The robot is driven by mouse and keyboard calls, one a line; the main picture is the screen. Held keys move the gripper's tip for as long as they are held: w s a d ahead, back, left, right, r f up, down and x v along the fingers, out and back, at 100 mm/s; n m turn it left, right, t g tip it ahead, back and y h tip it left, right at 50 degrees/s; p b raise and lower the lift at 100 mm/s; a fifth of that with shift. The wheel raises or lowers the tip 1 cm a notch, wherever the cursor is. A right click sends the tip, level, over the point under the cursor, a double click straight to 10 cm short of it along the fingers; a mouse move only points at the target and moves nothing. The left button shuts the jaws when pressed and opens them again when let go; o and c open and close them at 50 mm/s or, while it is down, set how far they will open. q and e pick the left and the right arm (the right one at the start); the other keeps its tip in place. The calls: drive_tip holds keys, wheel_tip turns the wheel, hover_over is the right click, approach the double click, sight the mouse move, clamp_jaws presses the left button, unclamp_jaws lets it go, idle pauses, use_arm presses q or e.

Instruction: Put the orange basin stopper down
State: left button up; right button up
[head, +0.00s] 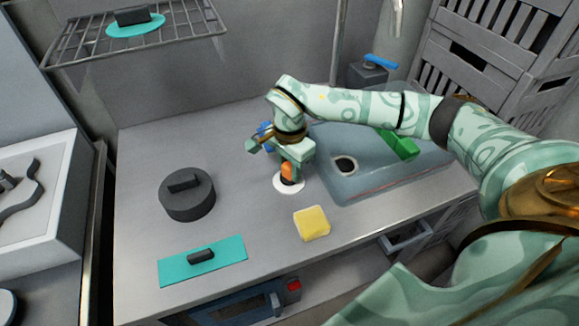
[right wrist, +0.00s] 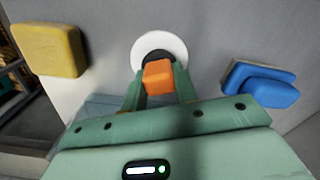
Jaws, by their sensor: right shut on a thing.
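My right gripper (head: 288,165) is shut on the orange basin stopper (head: 287,171), with the fingers on either side of its block-like orange top. The stopper also shows between the fingertips (right wrist: 158,82) in the right wrist view (right wrist: 158,76). Directly beneath it a round white disc (head: 280,187) with a dark centre lies on the grey counter. I cannot tell whether the dark part belongs to the stopper or the disc, nor whether the stopper touches it. The sink basin (head: 345,190) with its dark drain hole is to the right. My left gripper is out of view.
A yellow sponge (head: 312,223) lies in front, and a blue object (right wrist: 262,84) is close behind the gripper. A dark round lidded pot (head: 187,195) and a teal board (head: 227,253) are on the left. A green block (head: 399,144) is in the basin. Bare counter lies between pot and disc.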

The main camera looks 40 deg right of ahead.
sight(290, 165)
drive_tip(key=o, duration=1.1)
drive_tip(key=shift+f, duration=0.15)
wheel_tip(290, 165, up, 12)
drive_tip(key=p, duration=0.3)
drive_tip(key=shift+r, duration=0.2)
